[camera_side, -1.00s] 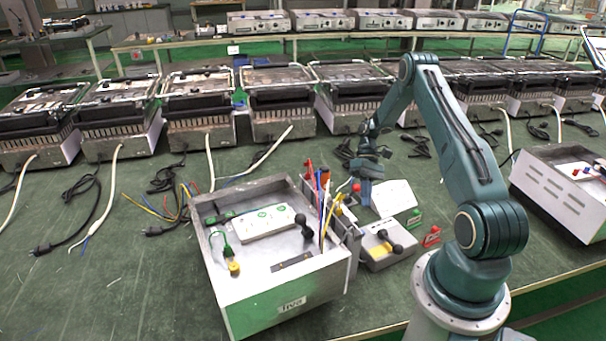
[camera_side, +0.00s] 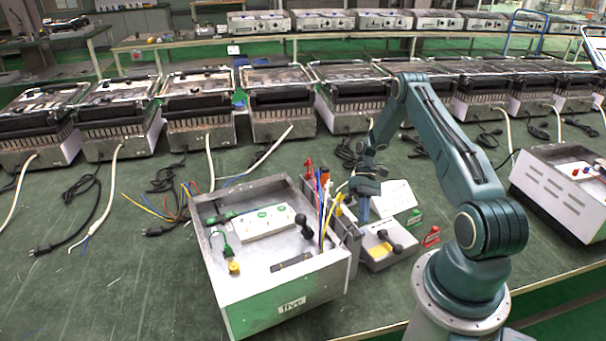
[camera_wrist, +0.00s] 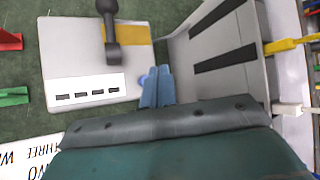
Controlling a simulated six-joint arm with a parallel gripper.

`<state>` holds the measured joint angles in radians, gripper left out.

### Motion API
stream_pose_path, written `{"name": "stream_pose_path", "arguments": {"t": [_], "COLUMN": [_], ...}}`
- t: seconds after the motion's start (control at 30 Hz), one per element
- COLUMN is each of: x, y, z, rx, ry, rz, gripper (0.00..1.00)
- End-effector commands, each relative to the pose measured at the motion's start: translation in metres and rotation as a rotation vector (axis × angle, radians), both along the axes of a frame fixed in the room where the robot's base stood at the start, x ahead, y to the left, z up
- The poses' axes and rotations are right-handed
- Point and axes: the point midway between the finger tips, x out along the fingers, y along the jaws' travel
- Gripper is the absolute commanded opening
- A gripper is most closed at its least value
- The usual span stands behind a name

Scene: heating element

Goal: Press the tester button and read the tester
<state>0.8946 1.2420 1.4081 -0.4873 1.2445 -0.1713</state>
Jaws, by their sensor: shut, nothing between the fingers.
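The tester is a small grey box (camera_side: 388,263) with a yellow panel and a black handle, right of the open metal case. It also shows in the wrist view (camera_wrist: 70,50) with a white strip (camera_wrist: 87,90) of dark slots. A small pale-blue round spot, possibly the button, shows at its edge, partly hidden by my fingers. My gripper (camera_side: 363,215) points down at the back left of the tester. In the wrist view its blue fingers (camera_wrist: 157,72) are together and empty, beside the tester's edge. I cannot tell whether they touch it. No reading can be made out.
The open metal case (camera_side: 270,318) marked "five" stands left of the tester, holding a white terminal block (camera_side: 262,223). Coloured screwdriver-like tools (camera_side: 325,205) stand at its right side. A white card (camera_side: 396,196), a green marker (camera_side: 414,217) and a red marker (camera_side: 430,237) lie near the tester.

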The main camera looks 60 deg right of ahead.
Motion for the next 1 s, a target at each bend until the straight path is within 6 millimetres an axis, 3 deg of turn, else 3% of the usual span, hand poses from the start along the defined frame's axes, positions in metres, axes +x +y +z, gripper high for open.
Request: {"name": "stream_pose_path", "arguments": {"t": [0.33,1.0], "x": [0.000,0.000], "y": [0.000,0.000], "z": [-0.023,-0.025], "rx": [0.001,0.000], "ry": [0.000,-0.001], "rz": [-0.001,-0.001], "gripper": [0.00,0.00]}}
